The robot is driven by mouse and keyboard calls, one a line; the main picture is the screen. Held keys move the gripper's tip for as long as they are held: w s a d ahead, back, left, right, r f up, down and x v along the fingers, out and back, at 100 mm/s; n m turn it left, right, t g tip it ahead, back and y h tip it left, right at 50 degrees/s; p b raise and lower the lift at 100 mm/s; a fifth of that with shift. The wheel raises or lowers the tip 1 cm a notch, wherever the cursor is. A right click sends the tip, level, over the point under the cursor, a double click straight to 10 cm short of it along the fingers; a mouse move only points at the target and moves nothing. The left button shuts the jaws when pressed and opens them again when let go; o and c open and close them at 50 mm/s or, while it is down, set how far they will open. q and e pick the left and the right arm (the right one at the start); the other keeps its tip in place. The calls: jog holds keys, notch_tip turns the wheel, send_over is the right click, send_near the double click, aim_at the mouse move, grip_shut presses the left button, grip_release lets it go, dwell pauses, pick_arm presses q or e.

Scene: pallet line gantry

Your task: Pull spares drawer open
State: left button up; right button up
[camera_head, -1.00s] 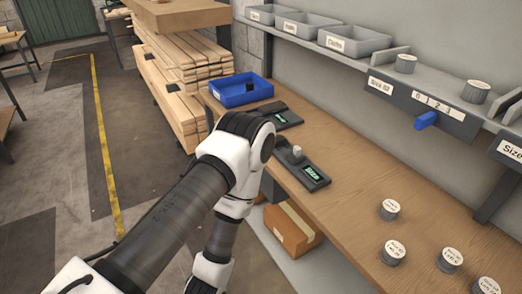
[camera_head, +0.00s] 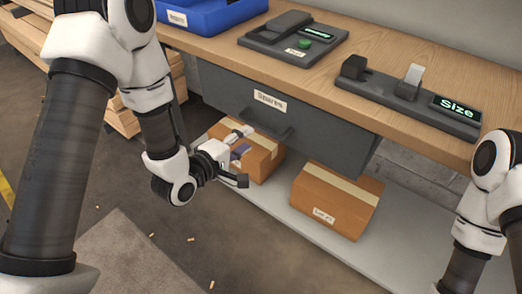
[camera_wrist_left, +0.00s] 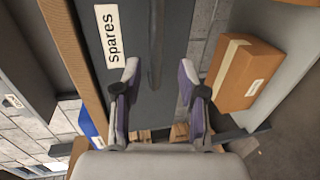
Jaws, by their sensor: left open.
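The grey spares drawer (camera_head: 285,115) hangs under the wooden bench top and looks shut. Its white "Spares" label (camera_head: 270,101) is on the front, with a dark bar handle (camera_head: 265,124) below it. My left gripper (camera_head: 243,157) is in front of and a little below the handle. In the left wrist view the drawer front (camera_wrist_left: 150,60) fills the middle, and the handle (camera_wrist_left: 157,45) runs between the spread fingers of my left gripper (camera_wrist_left: 158,85). The fingers are open; I cannot tell whether they touch anything. My right arm shows at the right edge, its gripper out of frame.
Two cardboard boxes, one (camera_head: 335,200) clear and one (camera_head: 255,160) behind my left gripper, stand on the grey lower shelf (camera_head: 300,222). On the bench (camera_head: 330,75) are a blue bin (camera_head: 215,15) and two dark devices. Floor in front is open.

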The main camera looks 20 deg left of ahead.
aim_at(257, 128)
pick_arm(q)
jog(key=x, duration=0.3)
jog(key=b+x, duration=0.1)
jog(key=x, duration=0.3)
jog(key=shift+w+a+r, duration=0.15)
jog(key=shift+w+r, duration=0.05)
jog(key=shift+w, duration=0.15)
grip_shut()
